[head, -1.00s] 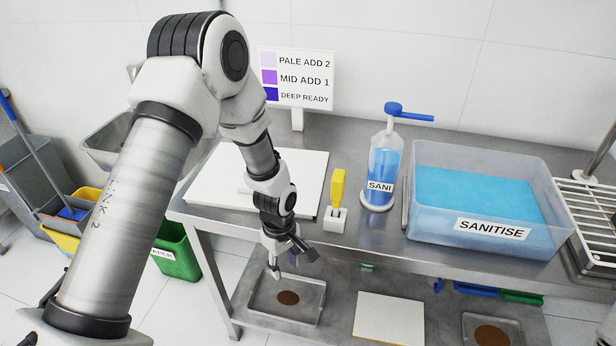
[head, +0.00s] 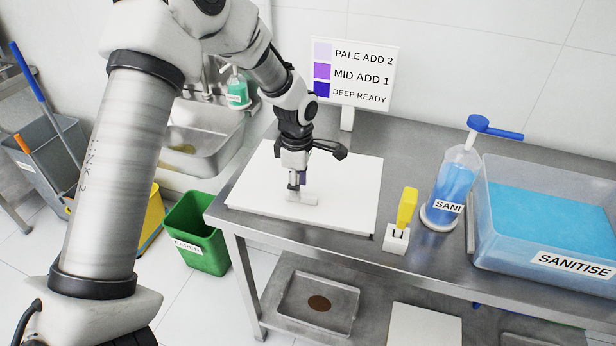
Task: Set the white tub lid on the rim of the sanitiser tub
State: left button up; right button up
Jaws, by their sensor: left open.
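The white tub lid (head: 345,190) lies flat on the left part of the steel bench, with a short pale bar handle (head: 304,200) on top. My left gripper (head: 298,186) points down right at the handle, its jaws open. The fingertips are small here, and I cannot tell whether they touch the handle. The sanitiser tub (head: 545,262), clear with blue liquid and a SANITISE label, stands uncovered at the right end of the view, cut off by the picture edge. My right gripper is out of view.
Between lid and tub stand a yellow-handled tool in a white holder (head: 397,238) and a blue-topped SANI pump bottle (head: 452,190). A colour sign (head: 350,75) stands behind the lid. A sink (head: 205,140) and a green bin (head: 197,235) are left of the bench.

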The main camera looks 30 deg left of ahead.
pick_arm(q)
jog(key=f, duration=0.1)
jog(key=w+f, duration=0.1)
jog(key=f, duration=0.1)
jog(key=shift+w+d+f, duration=0.15)
jog(key=shift+w+f, duration=0.1)
jog(key=shift+s+r, duration=0.2)
jog(key=shift+s, duration=0.1)
jog(key=shift+c, duration=1.3)
jog(key=shift+s, duration=0.1)
grip_shut()
